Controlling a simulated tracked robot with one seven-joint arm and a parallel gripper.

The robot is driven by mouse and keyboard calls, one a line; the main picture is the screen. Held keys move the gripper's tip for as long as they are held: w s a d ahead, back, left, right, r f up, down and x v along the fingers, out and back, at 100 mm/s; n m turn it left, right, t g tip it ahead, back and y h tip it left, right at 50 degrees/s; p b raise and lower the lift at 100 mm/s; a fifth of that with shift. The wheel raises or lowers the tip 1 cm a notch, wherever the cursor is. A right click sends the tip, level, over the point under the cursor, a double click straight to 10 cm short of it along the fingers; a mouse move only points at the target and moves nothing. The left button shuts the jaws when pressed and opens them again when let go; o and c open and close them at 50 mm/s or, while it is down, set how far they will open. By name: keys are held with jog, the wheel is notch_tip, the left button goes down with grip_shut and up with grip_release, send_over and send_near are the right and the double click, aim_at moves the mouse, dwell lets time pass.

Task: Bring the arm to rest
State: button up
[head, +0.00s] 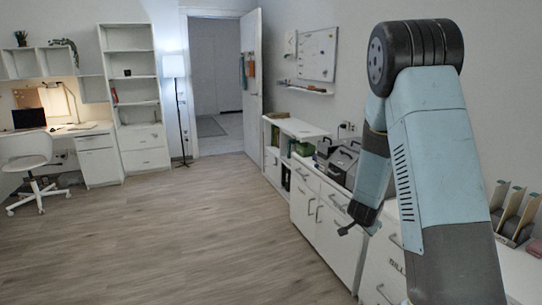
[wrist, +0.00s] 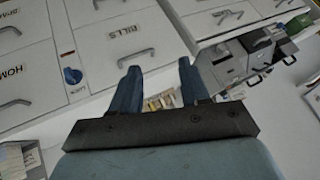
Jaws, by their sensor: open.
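My gripper (head: 358,228) is at the end of my bent arm, in front of the white cabinets on the right of the head view. In the wrist view, my gripper (wrist: 158,82) shows two dark blue fingers spread apart with nothing between them. The fingers stand out in front of labelled white drawers (wrist: 112,42), one of them marked BILLS. I cannot tell the exact gap between the fingers and the drawer fronts.
White cabinets (head: 316,215) run along the right wall. Upright files (head: 510,212) stand at the far right. A desk (head: 85,130), a chair (head: 30,165) and a shelf (head: 133,95) are at the left. The wooden floor (head: 170,240) is clear beside an open door (head: 252,85).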

jog(key=s+a+r+n+y, duration=0.2)
jog(key=s+a+r, duration=0.15)
jog(key=r, duration=0.35)
jog(key=s+a+r+n+y, duration=0.1)
jog(key=s+a+r+n, duration=0.2)
jog(key=r, duration=0.4)
jog(key=s+a+r+n+y, duration=0.1)
jog(key=s+a+r+y, duration=0.15)
jog(key=s+r, duration=0.35)
jog(key=s+r+n, duration=0.3)
jog(key=s+r, duration=0.2)
jog(key=s, duration=0.6)
jog(key=s+a+r+n+g+h, duration=0.1)
jog(key=s+r+n, duration=0.2)
jog(key=s, duration=0.9)
notch_tip(320, 180, up, 2)
jog(key=shift+g, duration=0.3)
